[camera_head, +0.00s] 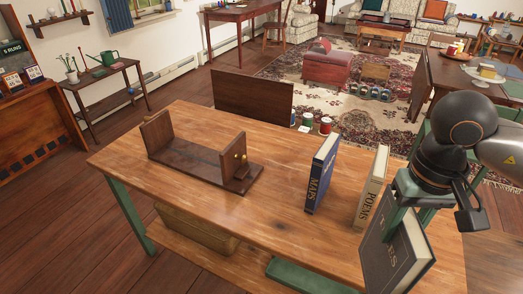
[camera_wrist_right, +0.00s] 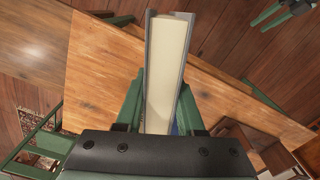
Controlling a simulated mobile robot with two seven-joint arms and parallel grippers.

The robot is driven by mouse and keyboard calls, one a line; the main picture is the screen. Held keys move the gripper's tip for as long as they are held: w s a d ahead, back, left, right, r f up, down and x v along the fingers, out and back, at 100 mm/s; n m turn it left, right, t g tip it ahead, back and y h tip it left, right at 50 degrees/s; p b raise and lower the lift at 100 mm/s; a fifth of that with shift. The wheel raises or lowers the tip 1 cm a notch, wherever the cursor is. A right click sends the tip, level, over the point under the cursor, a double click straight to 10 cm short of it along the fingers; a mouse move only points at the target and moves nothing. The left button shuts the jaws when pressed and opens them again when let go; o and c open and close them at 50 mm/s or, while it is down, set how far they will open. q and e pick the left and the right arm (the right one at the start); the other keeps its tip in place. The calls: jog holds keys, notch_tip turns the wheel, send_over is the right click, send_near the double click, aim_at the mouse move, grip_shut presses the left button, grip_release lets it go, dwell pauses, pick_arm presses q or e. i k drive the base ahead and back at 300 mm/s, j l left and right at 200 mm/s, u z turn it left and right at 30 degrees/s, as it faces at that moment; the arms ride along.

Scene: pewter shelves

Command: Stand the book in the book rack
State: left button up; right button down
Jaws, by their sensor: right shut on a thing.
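The book rack (camera_head: 203,166) is dark wood with two upright end boards and stands on the left half of the wooden table. My right gripper (camera_head: 398,208) is shut on a dark grey book (camera_head: 396,248), tilted over the table's right front edge. Its cream page edges (camera_wrist_right: 166,70) show between the green fingers in the wrist view. A blue book marked MAPS (camera_head: 321,174) and a cream book marked POEMS (camera_head: 371,188) stand upright on the table, apart from each other. My left gripper (camera_wrist_right: 271,16) shows small in the wrist view's top right corner, its fingers apart.
The wooden table (camera_head: 265,215) has bare top between the rack and the MAPS book. A wooden box (camera_head: 195,228) sits on its lower shelf.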

aim_at(181, 153)
jog(key=u, duration=1.2)
jog(key=i+l+u, duration=0.1)
jog(key=i+u, duration=0.25)
jog(key=i, duration=0.45)
jog(key=i+l, duration=0.15)
jog(key=i, duration=0.35)
